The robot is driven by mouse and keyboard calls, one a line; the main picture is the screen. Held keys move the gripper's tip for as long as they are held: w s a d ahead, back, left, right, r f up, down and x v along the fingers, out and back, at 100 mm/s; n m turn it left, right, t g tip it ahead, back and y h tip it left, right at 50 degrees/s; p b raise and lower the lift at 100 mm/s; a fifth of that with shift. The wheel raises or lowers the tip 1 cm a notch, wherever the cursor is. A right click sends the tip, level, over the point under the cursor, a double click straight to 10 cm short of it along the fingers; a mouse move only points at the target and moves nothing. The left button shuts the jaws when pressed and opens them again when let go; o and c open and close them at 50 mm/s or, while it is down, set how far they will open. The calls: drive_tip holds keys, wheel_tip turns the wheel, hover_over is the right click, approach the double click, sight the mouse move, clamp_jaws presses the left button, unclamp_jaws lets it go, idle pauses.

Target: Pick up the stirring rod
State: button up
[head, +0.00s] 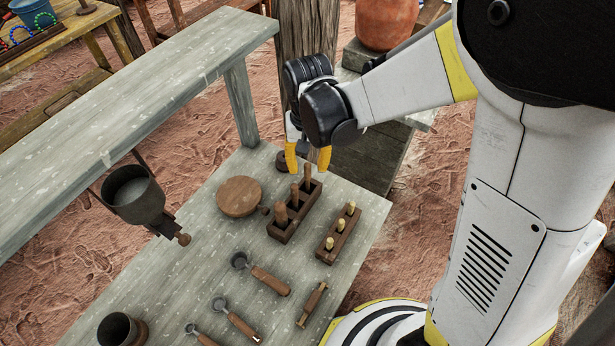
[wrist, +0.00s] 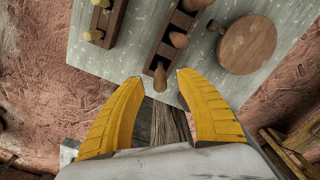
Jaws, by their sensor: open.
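Several upright wooden rods (head: 307,176) stand in a dark wooden block (head: 285,235) on the lower grey table; I cannot tell for sure which one is the stirring rod. In the wrist view the block (wrist: 166,51) runs toward me, and the nearest rod's rounded top (wrist: 160,77) shows between my fingertips. My gripper (head: 308,160) has yellow fingers, spread and empty, above the far end of the block. The fingers (wrist: 160,79) appear apart from the rods. The rods' lower ends are hidden in the block.
A smaller block with pale pegs (head: 329,249) stands beside it. A round wooden disc (head: 238,196) lies to the left. Wooden-handled tools (head: 270,281) and a dark cup (head: 117,330) are nearer. A metal pot (head: 137,195) and the raised grey bench (head: 130,95) are at left.

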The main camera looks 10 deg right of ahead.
wheel_tip(320, 180, down, 2)
drive_tip(key=shift+w+f, duration=0.1)
drive_tip(key=shift+f, duration=0.05)
clamp_jaws()
drive_tip(key=shift+r, duration=0.2)
